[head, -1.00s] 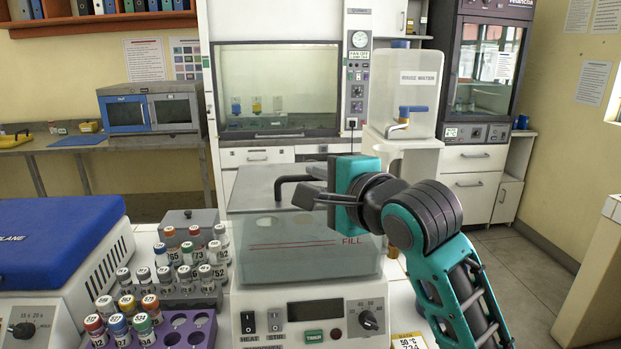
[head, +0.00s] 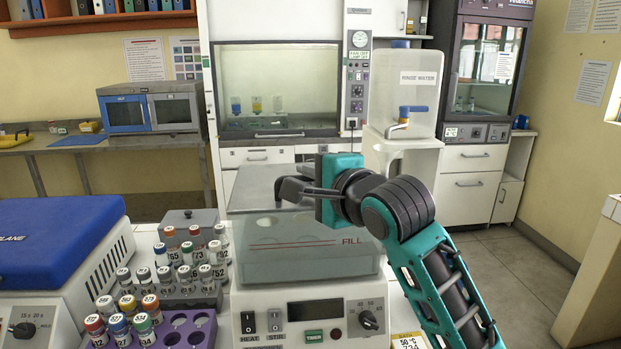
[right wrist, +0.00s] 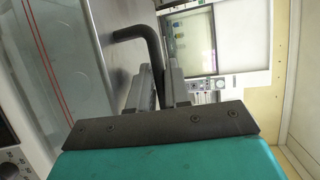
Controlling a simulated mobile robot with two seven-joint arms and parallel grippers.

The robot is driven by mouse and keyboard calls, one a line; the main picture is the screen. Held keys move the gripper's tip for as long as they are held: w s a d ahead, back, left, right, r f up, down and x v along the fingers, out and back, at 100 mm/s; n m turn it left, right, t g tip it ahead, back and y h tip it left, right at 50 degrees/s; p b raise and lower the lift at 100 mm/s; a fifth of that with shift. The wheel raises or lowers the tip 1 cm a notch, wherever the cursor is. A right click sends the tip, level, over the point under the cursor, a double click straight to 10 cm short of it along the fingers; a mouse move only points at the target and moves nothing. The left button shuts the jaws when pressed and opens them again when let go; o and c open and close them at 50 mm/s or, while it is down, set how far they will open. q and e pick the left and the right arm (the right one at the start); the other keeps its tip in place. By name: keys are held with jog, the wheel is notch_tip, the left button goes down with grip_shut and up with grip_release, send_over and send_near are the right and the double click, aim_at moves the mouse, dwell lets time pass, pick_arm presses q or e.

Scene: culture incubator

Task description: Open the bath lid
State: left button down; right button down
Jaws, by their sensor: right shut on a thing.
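The water bath (head: 262,265) stands on the bench in the middle of the head view, with clear walls, red lines and the word FILL. Its grey lid (head: 248,190) lies flat on top and looks closed. My right gripper (head: 288,190) reaches over the lid from the right and is shut on the dark lid handle. In the right wrist view the bent black handle (right wrist: 148,42) runs down between the two fingers (right wrist: 157,85). My left gripper is not in view.
A purple rack (head: 205,322) with several capped bottles stands left of the bath. A blue-lidded machine (head: 55,235) is further left. A dispenser tank (head: 405,90) and a fume hood (head: 278,85) stand behind. The air above the lid looks free.

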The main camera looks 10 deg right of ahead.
dwell(0.4)
jog(key=shift+w+r+g, duration=0.1)
jog(key=shift+r+g, duration=0.2)
jog(key=shift+r, duration=0.3)
jog(key=w+r+g, duration=0.2)
jog(key=w+r, duration=0.3)
jog(key=r, duration=0.3)
jog(key=shift+r+m+h, duration=0.15)
jog(key=shift+m+h, duration=0.15)
jog(key=shift+m, duration=0.1)
